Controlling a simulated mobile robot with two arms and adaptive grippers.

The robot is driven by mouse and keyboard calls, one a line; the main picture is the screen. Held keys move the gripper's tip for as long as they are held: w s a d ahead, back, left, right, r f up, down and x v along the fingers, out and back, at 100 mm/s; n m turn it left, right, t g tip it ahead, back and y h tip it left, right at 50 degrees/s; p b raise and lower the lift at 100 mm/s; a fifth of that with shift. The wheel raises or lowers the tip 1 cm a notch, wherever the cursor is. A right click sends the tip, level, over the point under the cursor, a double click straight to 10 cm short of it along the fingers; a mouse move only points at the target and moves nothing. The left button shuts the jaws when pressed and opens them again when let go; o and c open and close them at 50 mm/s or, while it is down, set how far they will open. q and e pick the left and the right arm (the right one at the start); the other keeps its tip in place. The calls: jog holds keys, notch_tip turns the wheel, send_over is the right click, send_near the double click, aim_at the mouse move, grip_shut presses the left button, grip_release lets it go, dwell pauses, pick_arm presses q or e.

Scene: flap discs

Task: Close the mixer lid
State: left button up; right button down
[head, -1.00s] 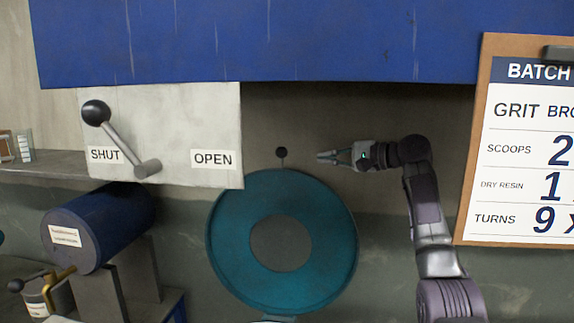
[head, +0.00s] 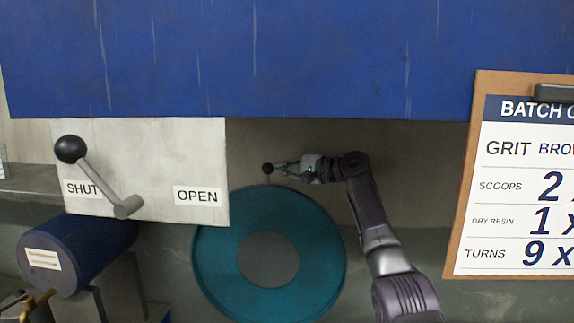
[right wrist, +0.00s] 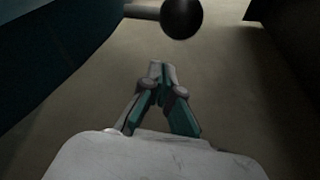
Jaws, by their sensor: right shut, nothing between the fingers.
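The mixer lid (head: 221,272) is a round teal disc with a grey centre, standing raised and facing me in the head view. A black ball knob (head: 267,168) sits on a short stem at its top edge. My right gripper (head: 275,167) comes in from the right, its fingertips at the knob in the head view. In the right wrist view my right gripper (right wrist: 158,68) is shut and empty. The black knob (right wrist: 182,16) is ahead of the fingertips and slightly right, with a visible gap between. My left gripper is not in view.
A large blue panel (head: 300,60) hangs above my right arm. A pale plate (head: 140,150) with SHUT and OPEN labels carries a ball-ended lever (head: 98,180), tilted toward SHUT. A blue cylinder (head: 90,250) is below it. A clipboard (head: 465,215) hangs at right.

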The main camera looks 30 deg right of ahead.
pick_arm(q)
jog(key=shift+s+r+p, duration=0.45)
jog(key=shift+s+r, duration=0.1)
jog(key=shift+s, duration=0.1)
pick_arm(e)
jog(key=shift+s+a+r, duration=0.2)
jog(key=shift+s+a, duration=0.25)
jog(key=shift+s, duration=0.1)
jog(key=shift+s+a+r, duration=0.2)
jog(key=shift+s+a, duration=0.25)
jog(key=shift+s, duration=0.1)
